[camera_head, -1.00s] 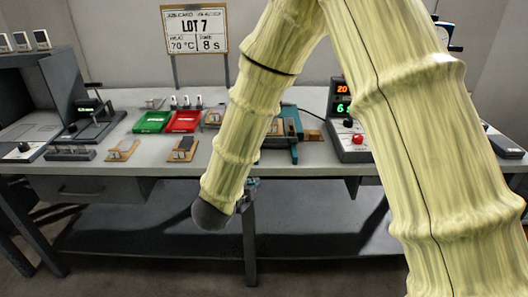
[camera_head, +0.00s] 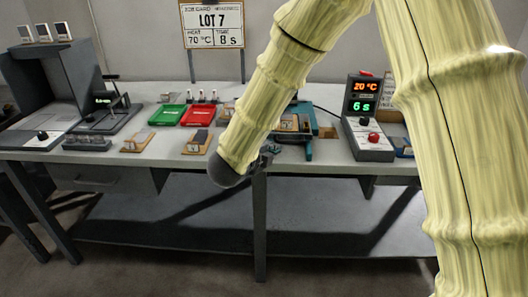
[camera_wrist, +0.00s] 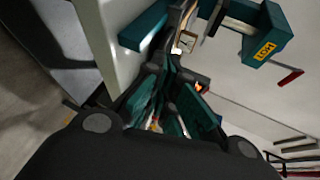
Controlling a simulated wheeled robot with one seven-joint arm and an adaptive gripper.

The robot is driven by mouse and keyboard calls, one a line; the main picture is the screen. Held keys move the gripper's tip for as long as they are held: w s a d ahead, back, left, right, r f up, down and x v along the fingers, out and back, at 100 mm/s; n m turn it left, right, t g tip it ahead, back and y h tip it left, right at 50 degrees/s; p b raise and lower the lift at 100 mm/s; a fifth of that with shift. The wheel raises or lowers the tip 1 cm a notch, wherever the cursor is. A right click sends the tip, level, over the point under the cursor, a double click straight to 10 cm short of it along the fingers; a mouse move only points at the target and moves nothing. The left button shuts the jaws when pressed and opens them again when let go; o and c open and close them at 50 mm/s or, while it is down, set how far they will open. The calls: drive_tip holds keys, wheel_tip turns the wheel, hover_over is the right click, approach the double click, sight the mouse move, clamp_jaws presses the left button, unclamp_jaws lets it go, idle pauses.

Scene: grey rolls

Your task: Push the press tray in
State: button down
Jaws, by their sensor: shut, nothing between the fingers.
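The teal press (camera_head: 306,146) stands on the bench, partly hidden behind my arm in the head view. In the wrist view its teal body (camera_wrist: 268,38) bears a yellow label. A small tan piece (camera_head: 288,122) shows at the press beside my arm; I cannot tell clearly whether it lies on the tray. The tray's outline is not clear in either view. My gripper (camera_head: 266,158) is at the bench's front edge, just in front of the press, largely hidden by my forearm. In the wrist view my gripper (camera_wrist: 172,68) is shut and empty, pointing towards the press; contact is unclear.
A control box (camera_head: 368,135) with red and green displays stands right of the press. Green (camera_head: 166,115) and red (camera_head: 197,115) trays lie to the left, behind wooden stands (camera_head: 197,142). A job card (camera_head: 212,25) stands behind. The floor before the bench looks clear.

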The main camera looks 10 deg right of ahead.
sight(283, 142)
drive_tip(key=shift+x, duration=2.75)
